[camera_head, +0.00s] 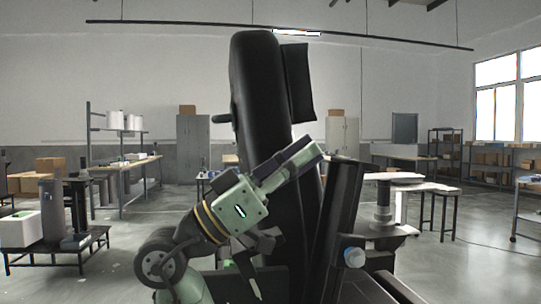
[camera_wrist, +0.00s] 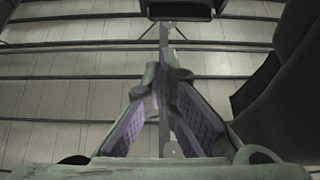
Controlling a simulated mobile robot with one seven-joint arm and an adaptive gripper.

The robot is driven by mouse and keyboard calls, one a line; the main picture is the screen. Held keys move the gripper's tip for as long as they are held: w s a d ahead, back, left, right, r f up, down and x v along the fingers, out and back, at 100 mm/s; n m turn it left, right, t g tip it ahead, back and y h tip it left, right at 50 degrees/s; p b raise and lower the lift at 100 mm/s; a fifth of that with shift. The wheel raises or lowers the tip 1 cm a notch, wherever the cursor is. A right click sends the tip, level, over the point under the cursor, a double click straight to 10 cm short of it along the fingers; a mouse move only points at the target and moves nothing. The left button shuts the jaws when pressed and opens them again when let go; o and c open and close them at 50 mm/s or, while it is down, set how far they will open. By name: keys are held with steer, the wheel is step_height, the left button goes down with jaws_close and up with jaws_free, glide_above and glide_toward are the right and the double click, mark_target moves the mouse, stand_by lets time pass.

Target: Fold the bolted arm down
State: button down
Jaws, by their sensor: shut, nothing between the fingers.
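A tall black padded upright (camera_head: 262,95) stands in the middle of the head view, with a flat black pad (camera_head: 297,80) at its upper right and a short stub on its left. It may be the bolted arm, but I cannot tell surely. My green gripper (camera_head: 314,152) is in front of its lower half, tilted up to the right. Its fingers are shut and empty; whether they touch the upright is unclear. In the wrist view my gripper (camera_wrist: 166,78) points toward a black bar (camera_wrist: 180,8) at the top. A dark rounded body (camera_wrist: 285,95) fills the right side.
A dark slanted panel (camera_head: 338,205) and a blue-white knob (camera_head: 354,257) are right of the upright. Shelves and cabinets line the back wall. Open floor (camera_head: 470,265) shows at right.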

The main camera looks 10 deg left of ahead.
steer(key=shift+w+d+f, duration=0.15)
steer(key=shift+w+d, duration=0.05)
steer(key=shift+d, duration=0.4)
steer(key=shift+w+d+f, duration=0.15)
steer(key=shift+w+d, duration=0.05)
steer(key=shift+d, duration=0.35)
